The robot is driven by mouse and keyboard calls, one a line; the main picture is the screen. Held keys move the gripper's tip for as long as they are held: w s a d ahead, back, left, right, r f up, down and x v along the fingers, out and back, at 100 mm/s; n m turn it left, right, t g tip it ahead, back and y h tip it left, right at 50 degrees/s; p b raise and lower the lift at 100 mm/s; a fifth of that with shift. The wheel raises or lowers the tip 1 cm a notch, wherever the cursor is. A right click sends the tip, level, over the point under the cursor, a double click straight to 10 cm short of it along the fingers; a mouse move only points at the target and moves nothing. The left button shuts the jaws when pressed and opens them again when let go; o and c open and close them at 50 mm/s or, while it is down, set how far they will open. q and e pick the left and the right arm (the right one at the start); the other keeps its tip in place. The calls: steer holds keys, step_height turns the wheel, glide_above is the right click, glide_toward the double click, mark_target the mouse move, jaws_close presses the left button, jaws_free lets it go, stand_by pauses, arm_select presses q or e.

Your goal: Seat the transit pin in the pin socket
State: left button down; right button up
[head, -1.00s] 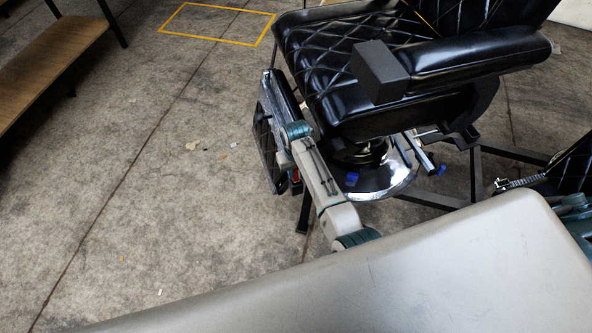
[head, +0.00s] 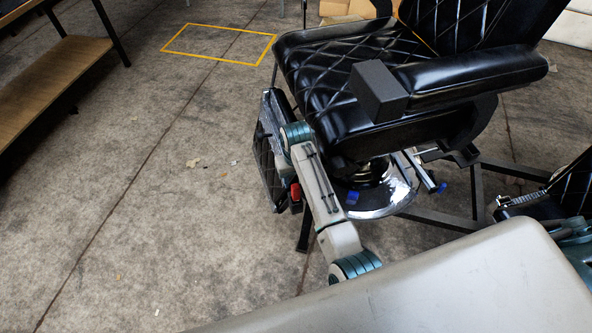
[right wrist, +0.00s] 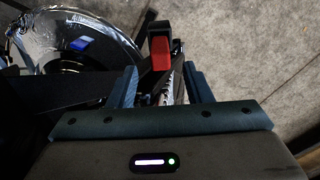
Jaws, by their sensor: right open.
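A red block with a black cap (right wrist: 161,52) stands upright in the right wrist view, beyond my fingertips and roughly in line with the gap. I cannot tell whether it is the transit pin or part of its socket. A small red patch (head: 296,191) shows in the head view beside my right arm, low by the footrest. My right gripper (right wrist: 163,84) is open, with its two blue fingers apart and nothing clearly held. In the head view my arm link hides its fingertips. No pin socket can be made out for sure. My left gripper is not in view.
The black barber chair (head: 335,75) stands over a chrome base (head: 395,195) with a blue piece (head: 352,198) on it. A padded footrest (head: 266,155) hangs left of my arm. Dark frame bars (head: 475,190) run at right. The floor at left is open, up to a wooden bench (head: 45,85).

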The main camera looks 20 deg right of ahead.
step_height(320, 180, up, 5)
steer(key=shift+r, duration=0.1)
stand_by(0.7)
